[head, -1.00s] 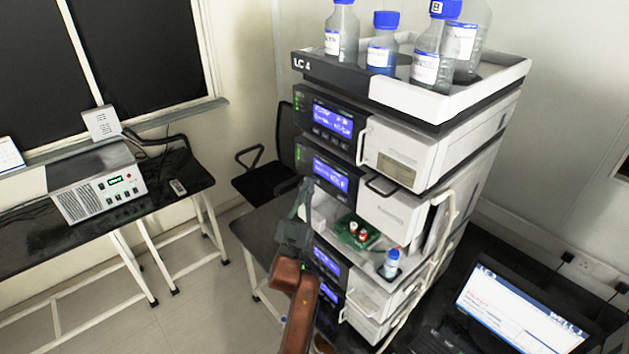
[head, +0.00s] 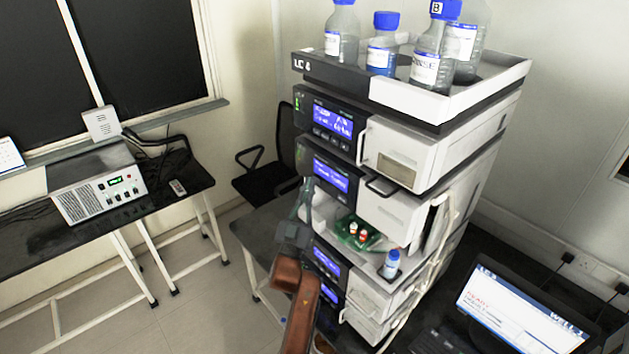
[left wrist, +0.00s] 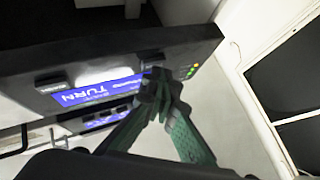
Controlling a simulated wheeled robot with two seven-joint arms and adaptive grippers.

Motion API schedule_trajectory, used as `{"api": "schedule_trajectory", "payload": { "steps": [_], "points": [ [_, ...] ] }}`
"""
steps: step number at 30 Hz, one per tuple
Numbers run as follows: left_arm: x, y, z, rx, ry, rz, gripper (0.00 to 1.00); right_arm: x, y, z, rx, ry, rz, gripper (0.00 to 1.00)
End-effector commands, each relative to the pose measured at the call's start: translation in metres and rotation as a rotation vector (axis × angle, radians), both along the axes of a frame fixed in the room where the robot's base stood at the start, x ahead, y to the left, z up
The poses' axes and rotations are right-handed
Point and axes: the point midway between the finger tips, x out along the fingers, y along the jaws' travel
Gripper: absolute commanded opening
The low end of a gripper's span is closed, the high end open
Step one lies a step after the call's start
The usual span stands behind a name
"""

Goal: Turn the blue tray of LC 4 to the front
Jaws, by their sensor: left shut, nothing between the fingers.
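The LC 4 stack (head: 305,66) stands right of centre in the head view. In its open middle bay sits a green tray (head: 346,241) with a few red- and white-capped vials. I see no blue tray; the bay's inside is partly hidden. My left gripper (head: 307,186) is shut and empty, upright at the bay's left edge, just below the second module's lit screen (head: 331,174). In the left wrist view its closed green fingertips (left wrist: 159,82) are close to a dark panel, beside a blue screen (left wrist: 100,92) reading TURN. I cannot tell whether they touch it. My right gripper is not in view.
Blue-capped bottles (head: 384,45) stand on the stack's top tray. A small blue-capped bottle (head: 391,264) sits at the bay's front right. A laptop (head: 520,310) is at lower right. Floor is open to the left, before a side bench (head: 100,205).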

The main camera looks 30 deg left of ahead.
Motion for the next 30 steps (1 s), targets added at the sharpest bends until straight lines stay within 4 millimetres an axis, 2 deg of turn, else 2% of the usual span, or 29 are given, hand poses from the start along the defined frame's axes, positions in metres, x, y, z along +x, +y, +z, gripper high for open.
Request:
{"api": "schedule_trajectory", "payload": {
  "steps": [6, 18, 30],
  "points": [
    [-0.011, 0.004, 0.001, 0.001, 0.000, 0.001, 0.00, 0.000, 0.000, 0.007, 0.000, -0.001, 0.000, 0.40],
    [-0.014, 0.006, 0.000, 0.001, 0.000, 0.001, 0.00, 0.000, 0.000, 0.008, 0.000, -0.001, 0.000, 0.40],
    [-0.048, 0.020, 0.001, 0.001, 0.001, 0.001, 0.00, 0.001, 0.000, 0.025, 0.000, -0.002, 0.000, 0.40]
  ]
}}
